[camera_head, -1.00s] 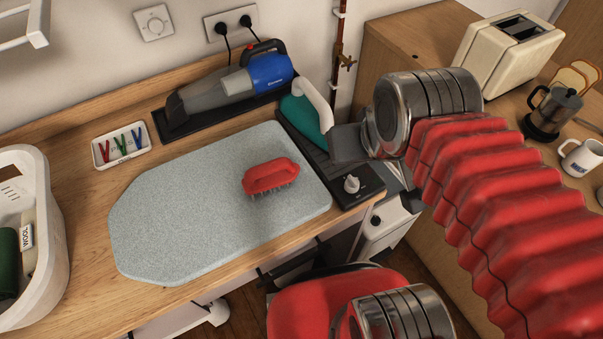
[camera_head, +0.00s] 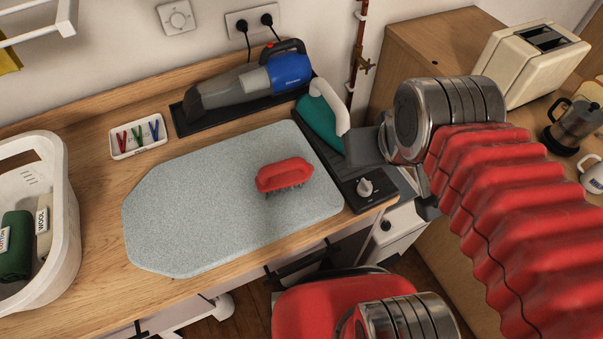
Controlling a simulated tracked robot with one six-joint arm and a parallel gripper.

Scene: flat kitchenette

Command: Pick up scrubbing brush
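The scrubbing brush (camera_head: 284,174) has a red handle and dark bristles. It lies bristles down on the right part of a grey speckled ironing pad (camera_head: 190,215) on the wooden counter. My arm, with red bellows and a metal joint, comes in from the right. A flat dark grey piece (camera_head: 364,147) shows at its end, right of and beyond the brush, apart from it. Whether this is part of my gripper is unclear, and no fingertips can be made out.
A green iron (camera_head: 318,122) on a dark base with a knob stands right of the pad. A blue-grey handheld vacuum (camera_head: 245,85) lies behind. A clothes-peg tray (camera_head: 139,138) and white laundry basket (camera_head: 68,235) are left. A toaster (camera_head: 532,62) stands right.

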